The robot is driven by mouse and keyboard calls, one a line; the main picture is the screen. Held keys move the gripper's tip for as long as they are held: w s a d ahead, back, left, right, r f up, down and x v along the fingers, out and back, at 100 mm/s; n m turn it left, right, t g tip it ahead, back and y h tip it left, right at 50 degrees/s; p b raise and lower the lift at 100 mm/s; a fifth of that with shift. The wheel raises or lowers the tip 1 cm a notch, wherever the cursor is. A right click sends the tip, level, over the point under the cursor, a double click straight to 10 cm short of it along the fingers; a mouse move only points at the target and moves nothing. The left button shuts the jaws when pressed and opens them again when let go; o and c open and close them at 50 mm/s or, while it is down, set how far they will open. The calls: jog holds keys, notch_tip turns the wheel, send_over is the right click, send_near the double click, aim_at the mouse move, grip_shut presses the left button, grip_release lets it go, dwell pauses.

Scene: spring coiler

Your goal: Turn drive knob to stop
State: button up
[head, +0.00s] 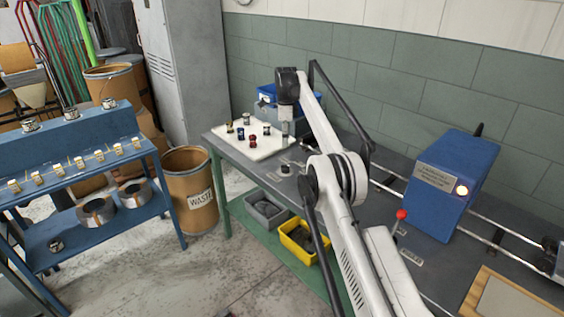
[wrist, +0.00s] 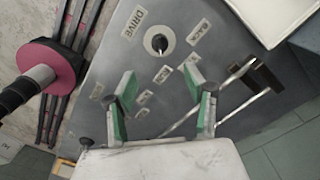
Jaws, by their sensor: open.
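The drive knob (wrist: 159,43) is a small dark knob with a pale pointer mark, set on a round light dial beside a "DRIVE" label in the wrist view. A "BACK" label (wrist: 200,32) lies to its right; smaller labels below are hard to read. In the head view a small dark knob (head: 285,168) shows on the grey bench top below my gripper. My gripper (wrist: 160,72) is open and empty, its green-padded fingers apart. The knob appears beyond the fingertips, between their lines, and untouched. My gripper also shows in the head view (head: 286,122).
A white board (head: 250,148) with several small coils lies left of my gripper. A blue machine box (head: 452,185) with a lit lamp and a red-balled lever (head: 401,214) stand to the right. Metal rods (wrist: 240,75) and a pink disc (wrist: 50,68) flank the panel.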

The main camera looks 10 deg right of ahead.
aim_at(285, 166)
notch_tip(285, 166, down, 14)
jog(key=b, duration=0.9)
jog(key=c, duration=1.2)
jog(key=shift+o, duration=0.2)
jog(key=shift+r, duration=0.1)
